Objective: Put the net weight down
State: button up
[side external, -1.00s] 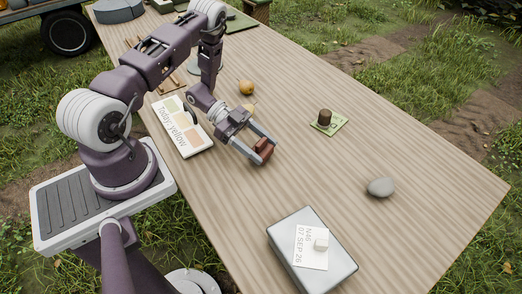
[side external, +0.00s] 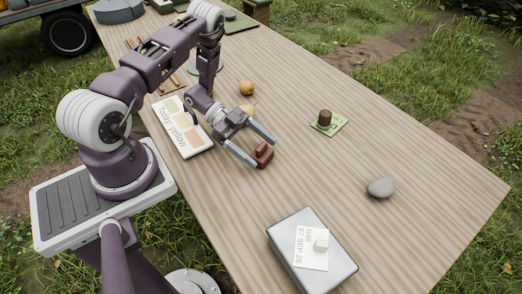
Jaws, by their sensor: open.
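A reddish-brown block-like weight (side external: 263,156) with a raised top rests on the wooden table (side external: 330,85), upright as far as I can see. I take it to be the net weight. My gripper (side external: 264,154) is open, with its two grey fingers spread to either side of the weight and apart from it. The finger nearer the viewer partly overlaps the weight's left edge or lies close beside it; the exact gap is hard to tell.
A metal box (side external: 312,275) with a dated card and small white cube stands in front. A grey stone (side external: 381,187) lies at right. A brown cylinder (side external: 325,118) stands on a green card. Yellow pears (side external: 246,88) and a "Today: yellow" board (side external: 183,128) are behind my gripper.

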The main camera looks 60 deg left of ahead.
jog(key=v, duration=0.4)
jog(key=shift+a+r, duration=0.15)
jog(key=shift+r, duration=0.05)
notch_tip(320, 180, up, 6)
jog(key=w+a+r+n+t+y, duration=0.1)
jog(key=w+a+r+t+y, duration=0.25)
jog(key=w+r+y, duration=0.65)
jog(key=w+r+n+t+y, duration=0.3)
jog(key=w+r+n, duration=0.15)
jog(key=r, duration=0.65)
jog(key=s+d+r+n+g+y, duration=0.25)
jog(key=s+r+n, duration=0.4)
jog(key=s, duration=0.55)
jog(key=s+d+f+g+h, duration=0.1)
jog(key=s+d, duration=0.5)
jog(key=s, duration=0.3)
jog(key=s+d+f+n+g+h, duration=0.1)
jog(key=s+d+g+h, duration=0.1)
jog(key=s+d, duration=0.4)
jog(key=s, duration=0.4)
jog(key=shift+d+n, duration=0.2)
jog(key=shift+n, duration=0.1)
